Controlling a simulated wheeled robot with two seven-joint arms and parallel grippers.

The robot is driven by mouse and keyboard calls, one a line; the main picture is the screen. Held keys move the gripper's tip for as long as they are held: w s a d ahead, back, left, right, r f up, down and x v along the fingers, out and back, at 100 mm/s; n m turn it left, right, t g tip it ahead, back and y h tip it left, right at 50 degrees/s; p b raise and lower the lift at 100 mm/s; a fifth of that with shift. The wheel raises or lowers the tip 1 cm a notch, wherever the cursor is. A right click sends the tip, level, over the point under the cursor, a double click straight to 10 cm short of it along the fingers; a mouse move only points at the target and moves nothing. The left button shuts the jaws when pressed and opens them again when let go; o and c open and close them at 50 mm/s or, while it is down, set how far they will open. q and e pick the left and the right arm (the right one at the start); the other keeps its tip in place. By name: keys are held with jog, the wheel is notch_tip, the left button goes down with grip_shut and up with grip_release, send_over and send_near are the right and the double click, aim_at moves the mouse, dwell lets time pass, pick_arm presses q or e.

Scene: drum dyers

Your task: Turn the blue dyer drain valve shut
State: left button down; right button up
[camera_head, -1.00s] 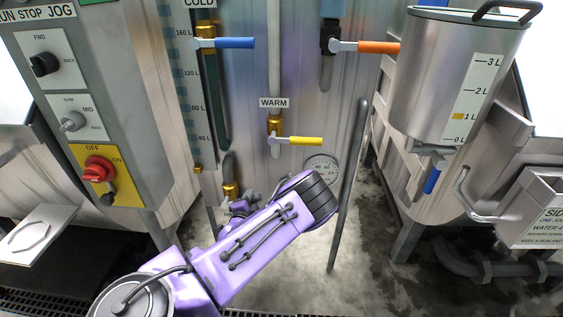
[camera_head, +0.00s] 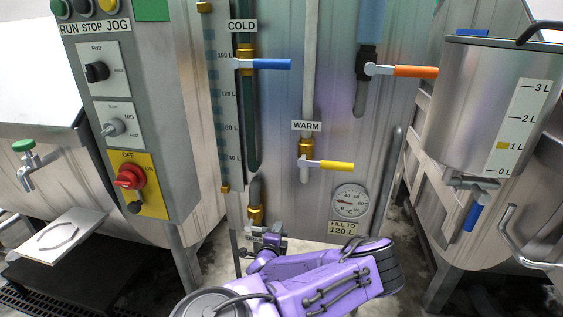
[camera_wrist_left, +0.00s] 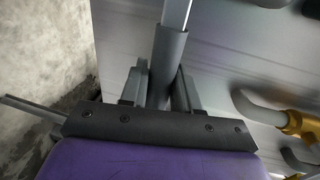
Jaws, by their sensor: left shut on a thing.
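My purple left arm reaches in low at the centre of the head view, with my left gripper (camera_head: 262,250) at the foot of the steel panel. My right gripper is not in view.
Blue cold (camera_head: 270,64), yellow warm (camera_head: 335,165) and orange (camera_head: 415,71) levers sit on the panel. A gauge (camera_head: 350,201) is near. A control box (camera_head: 120,110) stands left; a measuring bucket (camera_head: 490,105) with a blue tap lever (camera_head: 474,216) hangs right.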

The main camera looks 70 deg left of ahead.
pick_arm(q)
jog(key=shift+s+f, duration=0.1)
jog(key=c, duration=1)
grip_release()
jog(key=shift+o, duration=0.2)
jog(key=v, duration=1)
jog(key=shift+d, duration=0.2)
